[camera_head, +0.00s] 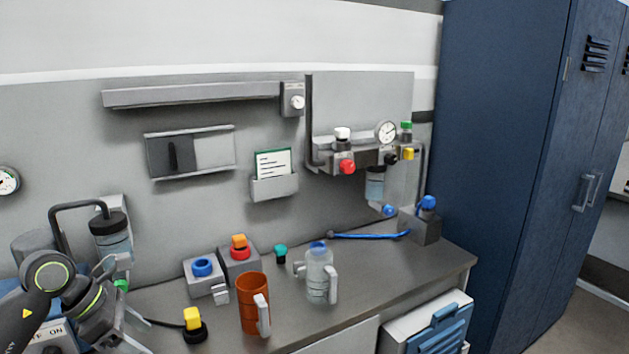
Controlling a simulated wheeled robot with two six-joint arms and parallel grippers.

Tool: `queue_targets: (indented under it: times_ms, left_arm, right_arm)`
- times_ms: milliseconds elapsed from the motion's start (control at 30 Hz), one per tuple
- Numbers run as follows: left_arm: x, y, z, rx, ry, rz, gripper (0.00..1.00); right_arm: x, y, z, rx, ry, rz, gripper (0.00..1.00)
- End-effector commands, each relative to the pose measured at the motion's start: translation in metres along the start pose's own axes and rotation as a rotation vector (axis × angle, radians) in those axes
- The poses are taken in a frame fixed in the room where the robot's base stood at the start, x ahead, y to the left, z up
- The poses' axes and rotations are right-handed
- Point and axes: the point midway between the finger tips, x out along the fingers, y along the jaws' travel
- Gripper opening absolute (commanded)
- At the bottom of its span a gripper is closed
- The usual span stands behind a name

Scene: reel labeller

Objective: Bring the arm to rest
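My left arm comes in from the lower left, with green-ringed dark joints. Its grey gripper (128,328) is low at the left, over or in front of the left end of the counter. The fingertips are not clear, so I cannot tell if it is open or shut. I see nothing clearly held in it. My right arm and gripper are not in view.
The counter (380,275) holds an orange mug (254,305), a clear pitcher (321,275), a yellow knob (193,318), a blue-topped block (202,268) and a blue wand (370,235). A blue locker (500,150) stands right. The counter's right part is mostly clear.

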Motion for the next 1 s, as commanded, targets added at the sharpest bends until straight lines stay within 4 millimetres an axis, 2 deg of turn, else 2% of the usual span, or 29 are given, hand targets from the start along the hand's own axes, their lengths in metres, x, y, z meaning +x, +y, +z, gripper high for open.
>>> queue_targets:
  times_ms: [367,533,633,767,867,1000]
  left_arm:
    - [0.029,-0.036,0.051,-0.062,-0.359,-0.088,0.58]
    - [0.030,-0.062,0.087,-0.180,-0.655,-0.170,0.58]
    - [0.021,-0.074,0.107,-0.298,-0.862,-0.228,0.58]
    - [0.000,-0.080,0.121,-0.490,-1.118,-0.298,0.58]
    - [-0.016,-0.077,0.122,-0.668,-1.301,-0.346,0.58]
    - [-0.035,-0.064,0.106,-0.956,-1.534,-0.399,0.58]
  right_arm:
    - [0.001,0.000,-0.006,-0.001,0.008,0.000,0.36]
    - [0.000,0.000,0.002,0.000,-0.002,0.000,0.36]
    - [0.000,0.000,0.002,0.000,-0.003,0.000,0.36]
    - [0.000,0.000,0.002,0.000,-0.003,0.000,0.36]
    - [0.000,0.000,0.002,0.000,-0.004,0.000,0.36]
    - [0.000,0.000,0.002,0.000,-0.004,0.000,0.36]
